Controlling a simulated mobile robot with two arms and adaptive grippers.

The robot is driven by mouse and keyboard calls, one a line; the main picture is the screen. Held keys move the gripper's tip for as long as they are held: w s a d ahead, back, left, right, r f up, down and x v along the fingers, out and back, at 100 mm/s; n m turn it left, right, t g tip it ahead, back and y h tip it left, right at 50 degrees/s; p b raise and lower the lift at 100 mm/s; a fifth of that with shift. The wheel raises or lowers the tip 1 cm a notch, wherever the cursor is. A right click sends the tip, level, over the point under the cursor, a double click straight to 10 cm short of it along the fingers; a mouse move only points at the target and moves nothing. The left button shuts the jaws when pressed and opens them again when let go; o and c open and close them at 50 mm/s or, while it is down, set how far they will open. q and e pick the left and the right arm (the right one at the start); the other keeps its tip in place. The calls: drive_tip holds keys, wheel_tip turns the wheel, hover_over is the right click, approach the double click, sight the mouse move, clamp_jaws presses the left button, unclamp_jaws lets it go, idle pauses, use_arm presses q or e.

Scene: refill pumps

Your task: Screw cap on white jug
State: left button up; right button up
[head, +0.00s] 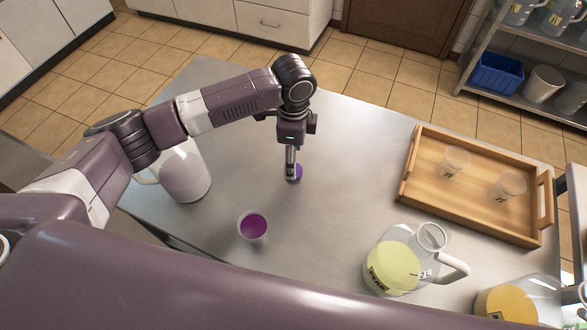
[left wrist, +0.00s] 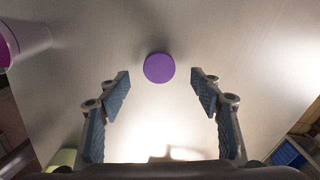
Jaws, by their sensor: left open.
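The white jug (head: 186,178) stands at the left of the metal table, its top partly hidden behind my left arm. A round purple cap (left wrist: 159,68) lies flat on the table; in the head view the cap (head: 299,173) is partly covered by my gripper. My left gripper (head: 291,170) points down over the cap. In the left wrist view its two fingers are apart, with the cap between and just beyond the fingertips and clear space on both sides. My right gripper is not in view.
A cup of purple liquid (head: 253,226) stands in front of the gripper. A glass pitcher of yellow liquid (head: 395,262) and one of orange liquid (head: 520,303) stand at the right front. A wooden tray (head: 420,205) holds two clear cups. The table (head: 345,135) behind the gripper is clear.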

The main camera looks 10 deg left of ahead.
use_arm(q)
drive_tip(key=shift+s+a+f+p, duration=0.1)
drive_tip(key=shift+f+p, duration=0.4)
drive_tip(key=shift+f, duration=1.7)
drive_tip(key=c, duration=0.8)
